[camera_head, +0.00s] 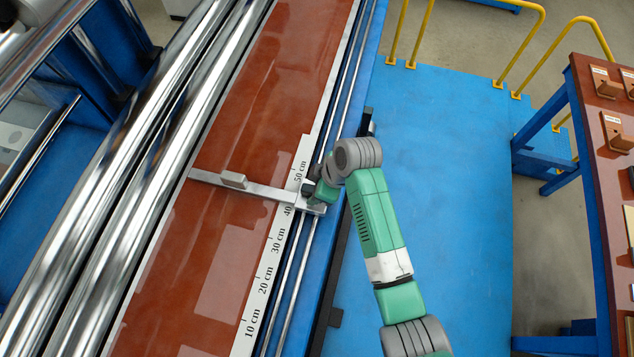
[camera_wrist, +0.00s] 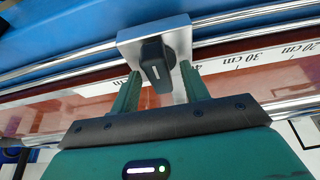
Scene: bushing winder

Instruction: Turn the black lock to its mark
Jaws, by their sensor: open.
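The black lock (camera_wrist: 155,60) is a small knob with a short white line on its face. It sits on a silver metal block (camera_wrist: 180,32) that rides on the rails, in the wrist view. My open gripper (camera_wrist: 160,68) has one green finger on each side of the lock, and I cannot tell whether either finger touches it. In the head view my gripper (camera_head: 313,190) is at the right end of the silver crossbar (camera_head: 265,190), near 40 cm on the scale, and hides most of the lock. I cannot make out a separate target mark on the block.
The white scale strip (camera_head: 262,285) runs along the red-brown bed (camera_head: 190,270), beside thin steel rails (camera_head: 298,285). Large chrome rollers (camera_head: 130,170) lie to the left. The blue platform (camera_head: 450,170) is clear on the right, with yellow handrails (camera_head: 540,45) and a table (camera_head: 590,130) beyond.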

